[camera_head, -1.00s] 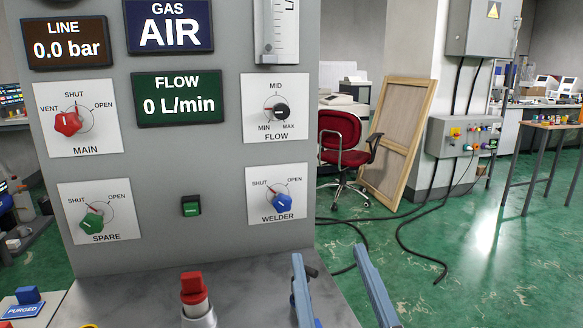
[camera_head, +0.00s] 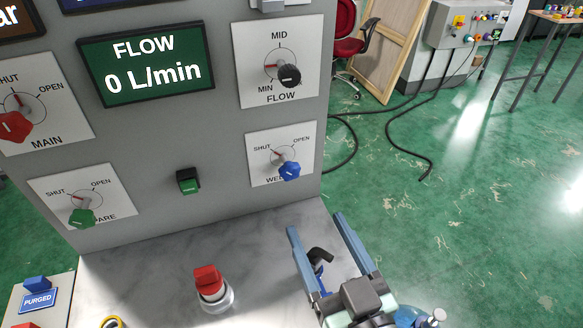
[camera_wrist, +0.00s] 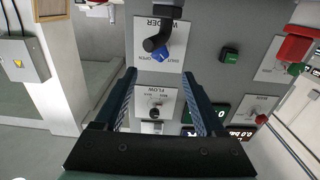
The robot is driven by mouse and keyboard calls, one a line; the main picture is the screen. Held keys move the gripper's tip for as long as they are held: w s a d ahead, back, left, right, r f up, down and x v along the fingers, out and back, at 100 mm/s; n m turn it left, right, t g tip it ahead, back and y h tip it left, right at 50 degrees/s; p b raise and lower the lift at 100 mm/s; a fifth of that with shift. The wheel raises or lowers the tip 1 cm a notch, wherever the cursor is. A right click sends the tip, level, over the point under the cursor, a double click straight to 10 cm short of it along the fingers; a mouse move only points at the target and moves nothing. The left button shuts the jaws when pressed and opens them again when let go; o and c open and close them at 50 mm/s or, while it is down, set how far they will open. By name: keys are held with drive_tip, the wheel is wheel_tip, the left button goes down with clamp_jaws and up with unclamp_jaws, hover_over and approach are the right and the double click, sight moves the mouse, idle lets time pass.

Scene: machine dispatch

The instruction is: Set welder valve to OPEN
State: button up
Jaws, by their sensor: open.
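The welder valve is a blue knob (camera_head: 290,171) on a white plate (camera_head: 254,172) at the lower right of the grey panel. Its small red pointer lies toward SHUT, up and left. My gripper (camera_head: 316,222) is open and empty, in front of and below the plate in the head view, apart from the knob. In the wrist view, which is upside down, the blue knob (camera_wrist: 162,54) shows just beyond and between the open fingertips (camera_wrist: 159,74). A black bent piece partly covers the plate there, and my gripper hides nothing of the knob.
The black bent piece (camera_head: 321,255) shows between my fingers. A red-topped button (camera_head: 208,281) stands on the shelf (camera_head: 150,280). The flow knob (camera_head: 289,75) is above the welder plate, and the spare valve (camera_head: 82,217) is to the left. Open floor lies right of the panel.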

sight(291, 175)
drive_tip(key=p+x, duration=0.2)
drive_tip(key=x, duration=0.8)
drive_tip(key=shift+w+a, duration=0.15)
drive_tip(key=shift+w, duration=0.25)
clamp_jaws()
